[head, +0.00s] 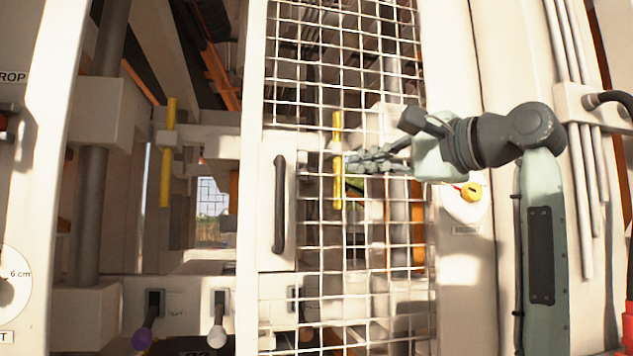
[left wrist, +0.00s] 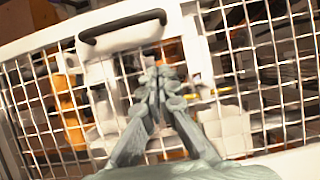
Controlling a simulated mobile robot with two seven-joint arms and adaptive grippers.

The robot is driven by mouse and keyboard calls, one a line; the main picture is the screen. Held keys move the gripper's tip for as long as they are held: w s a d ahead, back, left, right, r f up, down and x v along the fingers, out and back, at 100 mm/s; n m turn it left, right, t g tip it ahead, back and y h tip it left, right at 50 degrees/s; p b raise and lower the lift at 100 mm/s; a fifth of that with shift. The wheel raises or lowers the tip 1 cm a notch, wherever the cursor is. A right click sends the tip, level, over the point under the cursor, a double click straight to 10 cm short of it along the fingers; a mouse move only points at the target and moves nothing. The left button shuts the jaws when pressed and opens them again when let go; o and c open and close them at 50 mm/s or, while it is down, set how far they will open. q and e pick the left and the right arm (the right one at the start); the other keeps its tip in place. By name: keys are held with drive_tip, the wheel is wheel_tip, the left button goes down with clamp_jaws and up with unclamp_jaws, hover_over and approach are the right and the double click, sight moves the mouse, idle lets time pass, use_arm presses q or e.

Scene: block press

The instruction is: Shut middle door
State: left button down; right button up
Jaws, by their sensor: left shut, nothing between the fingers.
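The mesh door (head: 249,300) has a white frame, a wire grid and a dark upright handle (head: 279,203) on a white plate. It covers the right part of the press opening, and the left part stands uncovered. In the left wrist view the mesh door (left wrist: 40,42) fills most of the picture, with its handle (left wrist: 122,27) at the top. My left gripper (head: 352,161) is shut and empty in front of the mesh, right of the handle. Its fingertips (left wrist: 161,72) are close to the mesh; I cannot tell whether they touch. My right gripper is not in view.
A yellow knob (head: 471,192) sits on the white panel to the right. A dial (head: 14,285) is at the far left.

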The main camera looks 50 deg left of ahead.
use_arm(q)
approach(301, 170)
drive_tip(key=a+f, duration=0.1)
drive_tip(key=a, duration=0.2)
drive_tip(key=shift+s+a, duration=0.2)
drive_tip(key=shift+s, duration=0.95)
drive_tip(key=shift+s+a, duration=0.2)
drive_tip(key=shift+s, duration=0.95)
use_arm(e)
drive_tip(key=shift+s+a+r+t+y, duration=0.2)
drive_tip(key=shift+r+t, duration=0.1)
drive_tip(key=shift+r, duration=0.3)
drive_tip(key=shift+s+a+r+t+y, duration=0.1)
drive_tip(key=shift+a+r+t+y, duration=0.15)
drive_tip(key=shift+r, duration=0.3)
